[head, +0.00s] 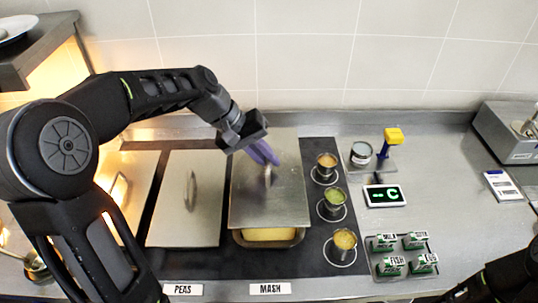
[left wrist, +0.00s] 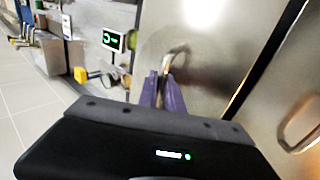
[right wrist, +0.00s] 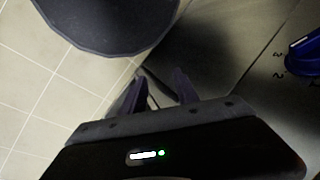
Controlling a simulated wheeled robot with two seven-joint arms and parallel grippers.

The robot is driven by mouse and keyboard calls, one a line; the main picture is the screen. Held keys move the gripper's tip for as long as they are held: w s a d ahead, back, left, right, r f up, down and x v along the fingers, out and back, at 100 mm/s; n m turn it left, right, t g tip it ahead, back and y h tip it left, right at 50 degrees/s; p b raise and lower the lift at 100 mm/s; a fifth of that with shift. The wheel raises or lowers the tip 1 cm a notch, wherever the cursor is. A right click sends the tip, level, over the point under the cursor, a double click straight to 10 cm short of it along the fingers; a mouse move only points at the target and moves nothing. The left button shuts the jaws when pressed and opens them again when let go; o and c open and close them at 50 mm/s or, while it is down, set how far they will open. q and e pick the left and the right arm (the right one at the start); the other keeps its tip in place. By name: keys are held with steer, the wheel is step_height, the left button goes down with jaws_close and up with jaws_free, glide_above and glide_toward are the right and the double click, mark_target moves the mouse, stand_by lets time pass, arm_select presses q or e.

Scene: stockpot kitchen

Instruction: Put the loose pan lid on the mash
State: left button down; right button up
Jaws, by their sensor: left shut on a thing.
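The loose pan lid (head: 268,207) is a flat steel sheet with a loop handle (head: 268,175). My left gripper (head: 265,156) is shut on that handle. In the left wrist view its purple fingers (left wrist: 164,88) meet the handle (left wrist: 176,58). The lid is over the mash pan (head: 268,244), set toward the back. A strip of yellow mash (head: 268,234) shows at the front; the rest is hidden. I cannot tell how far the lid is above the rim. My right gripper (right wrist: 160,84) is open and empty, away from the pans.
The peas pan's lid (head: 185,210) lies to the left, with its own handle. Several small tins (head: 344,240) stand on the right of the dark hob. Green-and-white cartons (head: 389,265), a small display (head: 384,196) and a yellow-topped stand (head: 393,136) are farther right.

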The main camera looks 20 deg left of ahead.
mark_target(257, 170)
arm_select(q)
steer(key=shift+f, duration=0.1)
steer(key=shift+f+b, duration=2.45)
steer(key=shift+f, duration=0.65)
steer(key=shift+f+b, duration=0.55)
steer(key=c, duration=1.4)
jaws_free()
steer(key=shift+b+v, duration=0.35)
steer(key=shift+v, duration=3.6)
